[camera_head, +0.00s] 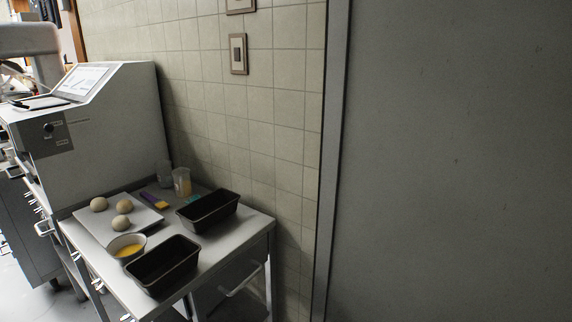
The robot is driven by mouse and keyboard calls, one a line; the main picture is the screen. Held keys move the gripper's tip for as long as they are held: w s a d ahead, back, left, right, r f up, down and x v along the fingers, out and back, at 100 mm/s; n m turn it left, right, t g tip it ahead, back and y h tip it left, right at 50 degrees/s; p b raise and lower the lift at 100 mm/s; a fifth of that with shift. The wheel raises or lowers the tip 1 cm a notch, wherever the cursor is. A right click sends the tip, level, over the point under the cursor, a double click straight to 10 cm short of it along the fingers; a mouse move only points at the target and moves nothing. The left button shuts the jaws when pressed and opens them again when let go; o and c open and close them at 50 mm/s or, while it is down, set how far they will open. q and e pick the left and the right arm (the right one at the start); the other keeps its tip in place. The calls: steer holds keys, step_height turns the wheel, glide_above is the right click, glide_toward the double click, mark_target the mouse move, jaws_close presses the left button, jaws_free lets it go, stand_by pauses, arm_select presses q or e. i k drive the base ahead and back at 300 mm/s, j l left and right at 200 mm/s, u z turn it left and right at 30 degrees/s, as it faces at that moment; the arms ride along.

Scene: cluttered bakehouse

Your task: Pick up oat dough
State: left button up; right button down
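Three round pale dough balls lie on a light tray (93,222) on the small table. One dough ball (99,204) is at the back left, one dough ball (124,199) at the back right, and one dough ball (121,222) nearer the front. I cannot tell which of them is the oat dough. Neither of my grippers shows in the head view.
The table (213,248) also holds two dark loaf tins (163,267) (208,211), a bowl of yellow liquid (127,247), a brush (155,201) and a clear cup (182,182). A large grey machine (112,112) stands behind left. A tiled wall (283,120) and grey panel (455,160) bound the right.

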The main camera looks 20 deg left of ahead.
mark_target(124, 206)
steer(key=u, duration=1.7)
steer(key=j+z, duration=0.1)
steer(key=z, duration=0.75)
steer(key=j+z, duration=0.85)
steer(key=k+j+z, duration=0.15)
steer(key=j, duration=0.35)
steer(key=j+z, duration=0.15)
steer(key=j, duration=0.35)
